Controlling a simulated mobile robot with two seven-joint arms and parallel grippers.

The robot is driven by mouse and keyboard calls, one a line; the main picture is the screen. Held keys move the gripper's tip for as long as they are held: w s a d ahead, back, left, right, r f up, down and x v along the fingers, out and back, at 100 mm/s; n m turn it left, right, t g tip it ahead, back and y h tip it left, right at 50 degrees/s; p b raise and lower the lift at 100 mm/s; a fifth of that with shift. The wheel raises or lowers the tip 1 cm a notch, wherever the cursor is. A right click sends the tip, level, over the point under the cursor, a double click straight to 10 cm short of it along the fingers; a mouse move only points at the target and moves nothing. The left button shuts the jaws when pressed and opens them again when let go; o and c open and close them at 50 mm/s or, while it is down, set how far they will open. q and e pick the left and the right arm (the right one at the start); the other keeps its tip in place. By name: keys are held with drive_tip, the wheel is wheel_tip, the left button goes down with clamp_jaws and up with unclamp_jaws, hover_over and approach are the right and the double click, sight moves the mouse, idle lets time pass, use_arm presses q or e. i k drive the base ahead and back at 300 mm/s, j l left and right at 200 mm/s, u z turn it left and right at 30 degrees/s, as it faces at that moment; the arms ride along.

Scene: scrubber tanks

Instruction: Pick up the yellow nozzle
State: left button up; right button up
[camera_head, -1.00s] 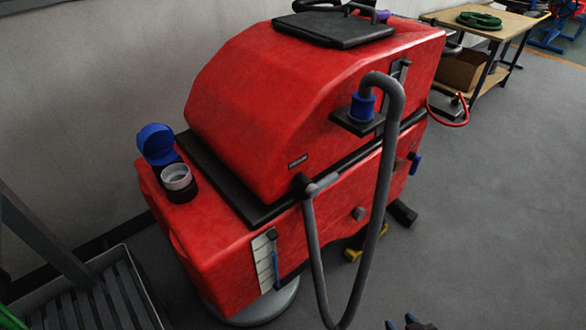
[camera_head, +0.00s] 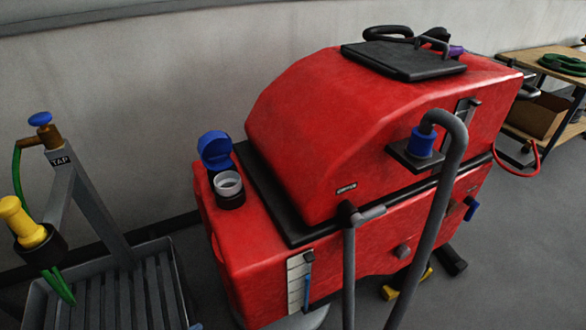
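The yellow nozzle (camera_head: 22,222) is at the far left of the head view. It sits tilted in a black ring-shaped holder (camera_head: 42,248) on the grey stand marked TAP. A green hose (camera_head: 62,288) comes out below the holder, and another green stretch (camera_head: 17,172) runs up to the brass tap with a blue knob (camera_head: 40,119). Neither of my grippers shows in this view, so I cannot tell their state.
The red scrubber tank (camera_head: 340,150) fills the middle, with an open blue-capped filler (camera_head: 215,150) and a grey hose (camera_head: 440,200) in front. A slatted grey tray (camera_head: 115,300) lies under the tap. A wooden table (camera_head: 540,62) stands at the back right.

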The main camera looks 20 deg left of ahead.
sight(32, 236)
drive_tip(key=j+u, duration=0.15)
drive_tip(key=u, duration=1.85)
drive_tip(key=k+j, duration=0.05)
